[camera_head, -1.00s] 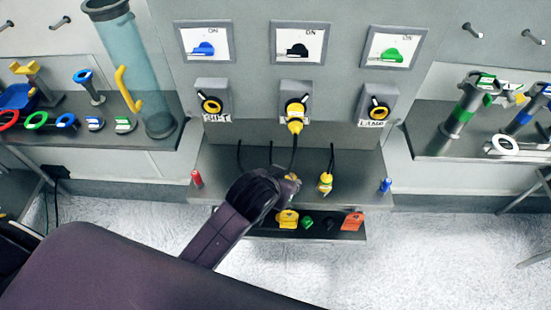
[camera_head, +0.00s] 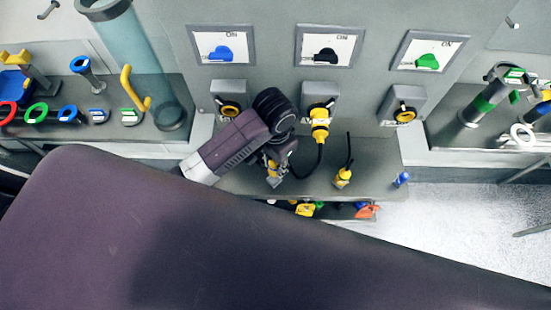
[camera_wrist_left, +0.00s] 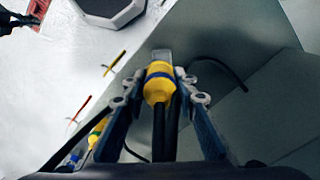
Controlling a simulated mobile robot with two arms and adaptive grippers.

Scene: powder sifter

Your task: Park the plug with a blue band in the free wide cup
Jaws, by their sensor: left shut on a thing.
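My left gripper (camera_head: 273,158) hangs over the grey ledge below the sockets. In the left wrist view my left gripper (camera_wrist_left: 160,92) is shut on a yellow plug with a blue band (camera_wrist_left: 159,73). The plug's pale tip points away from the wrist, and its dark cable runs back between the fingers. A second yellow plug (camera_head: 343,176) stands on the ledge to the right. A third yellow plug (camera_head: 320,130) sits at the middle socket. I cannot make out the free wide cup in either view. My right gripper is not in view.
The left socket (camera_head: 229,106) and right socket (camera_head: 403,115) show open yellow rings. A small blue cylinder (camera_head: 401,179) stands at the ledge's right end. Coloured pieces lie on a lower shelf (camera_head: 335,213). Dark cables rise from the ledge. My arm hides much of the foreground.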

